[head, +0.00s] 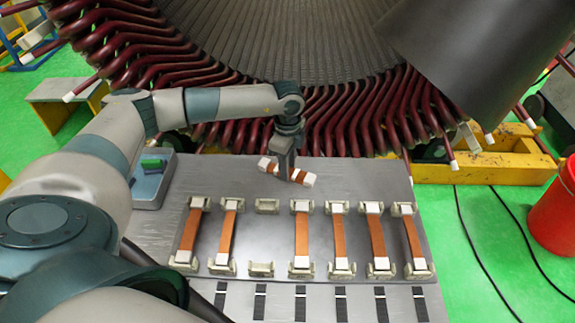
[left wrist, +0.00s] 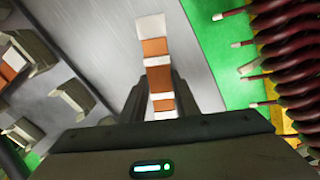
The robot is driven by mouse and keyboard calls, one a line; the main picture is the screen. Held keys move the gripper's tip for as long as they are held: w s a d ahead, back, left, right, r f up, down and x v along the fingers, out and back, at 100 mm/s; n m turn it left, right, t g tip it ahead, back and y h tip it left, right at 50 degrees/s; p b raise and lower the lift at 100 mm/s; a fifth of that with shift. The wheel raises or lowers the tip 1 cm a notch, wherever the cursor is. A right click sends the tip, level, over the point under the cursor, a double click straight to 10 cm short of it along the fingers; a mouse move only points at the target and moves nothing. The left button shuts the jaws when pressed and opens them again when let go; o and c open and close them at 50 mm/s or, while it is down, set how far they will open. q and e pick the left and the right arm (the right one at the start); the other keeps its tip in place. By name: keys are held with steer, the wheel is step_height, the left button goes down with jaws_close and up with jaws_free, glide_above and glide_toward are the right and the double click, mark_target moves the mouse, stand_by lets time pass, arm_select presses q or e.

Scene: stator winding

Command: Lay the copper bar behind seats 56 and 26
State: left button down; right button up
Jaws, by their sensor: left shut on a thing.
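My left gripper (head: 287,172) is shut on a copper bar (head: 299,176) with white ends and white bands. It holds the bar near its middle, above the back of the grey plate, and the bar lies crosswise to the bars in the seats. In the left wrist view the bar (left wrist: 157,47) sits between the two dark fingers (left wrist: 157,98) and sticks out past them. A back seat (head: 267,207) and a front seat (head: 261,269) in the third column hold no bar. I cannot read seat numbers. My right gripper is not in view.
Several copper bars (head: 302,235) lie front to back in the other seat pairs on the plate (head: 155,238). The stator with dark red coil ends (head: 130,45) stands close behind. A tray (head: 150,190) is at the left, a red bucket (head: 553,215) at the right.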

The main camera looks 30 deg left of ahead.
arm_select(q)
steer(key=c, duration=1.4)
jaws_free()
steer(key=shift+f, duration=0.1)
steer(key=shift+o, duration=0.2)
steer(key=shift+r, duration=0.2)
step_height(320, 180, up, 12)
steer(key=b, duration=0.4)
steer(key=shift+b, duration=0.35)
